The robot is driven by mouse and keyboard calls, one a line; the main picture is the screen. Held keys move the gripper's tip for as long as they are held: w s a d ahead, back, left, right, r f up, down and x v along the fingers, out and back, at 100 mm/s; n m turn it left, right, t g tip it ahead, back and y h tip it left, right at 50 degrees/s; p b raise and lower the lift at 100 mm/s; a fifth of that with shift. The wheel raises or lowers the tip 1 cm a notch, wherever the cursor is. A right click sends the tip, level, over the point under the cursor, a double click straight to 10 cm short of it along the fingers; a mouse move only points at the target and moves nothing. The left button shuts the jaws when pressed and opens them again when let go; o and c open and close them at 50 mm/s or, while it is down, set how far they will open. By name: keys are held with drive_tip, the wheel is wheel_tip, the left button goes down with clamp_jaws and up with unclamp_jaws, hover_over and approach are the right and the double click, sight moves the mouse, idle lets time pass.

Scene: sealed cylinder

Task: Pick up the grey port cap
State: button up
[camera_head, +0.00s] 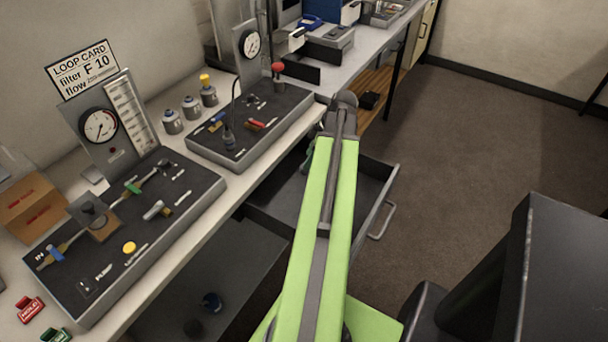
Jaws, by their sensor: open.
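I cannot pick out a grey port cap for certain. A short grey cylindrical piece (157,210) lies on the near dark panel board (190,205), but I cannot tell whether it is the cap. A yellow round cap (129,247) sits on the same board. My green arm reaches forward over the open drawer (376,200). Its far end shows a grey joint; my gripper is hidden from this view.
A second panel board (255,125) with a gauge stands farther along the bench. Several grey bottles (190,107) stand behind the boards. A cardboard box (33,208) is at the left. The drawer juts out from the bench; the carpet (450,140) at right is clear.

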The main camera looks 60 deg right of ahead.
drive_tip(key=b+x, duration=0.2)
drive_tip(key=x, duration=0.1)
drive_tip(key=b+x, duration=0.2)
drive_tip(key=shift+s+a+f, duration=0.1)
drive_tip(key=shift+s+a, duration=0.05)
drive_tip(key=shift+a, duration=0.1)
drive_tip(key=shift+r, duration=0.2)
clamp_jaws()
idle(0.8)
